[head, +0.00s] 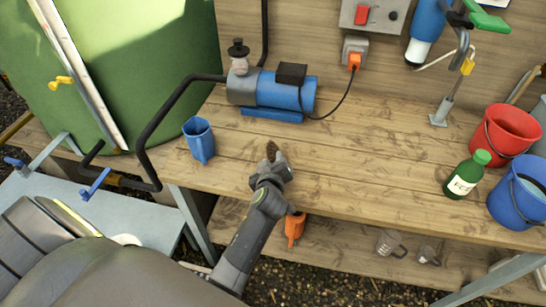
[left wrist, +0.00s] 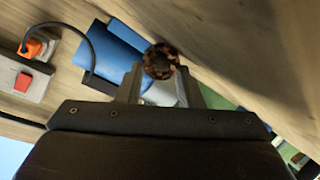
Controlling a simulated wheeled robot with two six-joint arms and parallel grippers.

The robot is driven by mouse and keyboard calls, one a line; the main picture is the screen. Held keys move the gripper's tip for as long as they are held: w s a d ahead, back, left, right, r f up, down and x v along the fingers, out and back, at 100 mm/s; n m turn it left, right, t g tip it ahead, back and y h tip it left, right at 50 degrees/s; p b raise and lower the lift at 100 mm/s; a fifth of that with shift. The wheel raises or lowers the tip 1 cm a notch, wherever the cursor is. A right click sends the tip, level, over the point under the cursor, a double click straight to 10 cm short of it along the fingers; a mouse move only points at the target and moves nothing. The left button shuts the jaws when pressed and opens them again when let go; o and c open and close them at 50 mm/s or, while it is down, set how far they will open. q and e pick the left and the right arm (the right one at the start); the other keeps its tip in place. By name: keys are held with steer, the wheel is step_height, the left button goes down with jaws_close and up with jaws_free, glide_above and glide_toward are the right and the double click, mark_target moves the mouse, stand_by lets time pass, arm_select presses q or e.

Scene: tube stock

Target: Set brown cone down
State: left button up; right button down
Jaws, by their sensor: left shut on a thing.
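The brown cone (head: 272,151) is a small dark brown thing at the tip of my left gripper (head: 270,168) in the head view. My left gripper is shut on it near the front edge of the wooden bench (head: 350,165). In the left wrist view the cone (left wrist: 160,61) shows as a round, scaly brown end between the two fingers (left wrist: 160,85). The bench surface is close beside it there. Whether the cone touches the bench I cannot tell. My right gripper is not in view.
A blue jug (head: 199,140) stands left of the cone. A blue pump (head: 280,92) sits behind it. A green bottle (head: 467,175), a red bucket (head: 505,132) and a blue bucket (head: 520,192) stand at the right. The bench's middle is clear. An orange item (head: 294,228) is below.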

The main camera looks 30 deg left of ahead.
arm_select(q)
step_height(320, 180, up, 9)
steer(key=s+d+r+m+h, duration=0.2)
steer(key=d+r+h, duration=0.1)
steer(key=r, duration=0.6)
steer(key=s+d+r+m+t+h, duration=0.1)
steer(key=d+r+m+h, duration=0.2)
steer(key=r, duration=0.7)
steer(key=shift+s+d+r, duration=0.3)
steer(key=shift+s+d, duration=0.1)
steer(key=shift+d, duration=0.1)
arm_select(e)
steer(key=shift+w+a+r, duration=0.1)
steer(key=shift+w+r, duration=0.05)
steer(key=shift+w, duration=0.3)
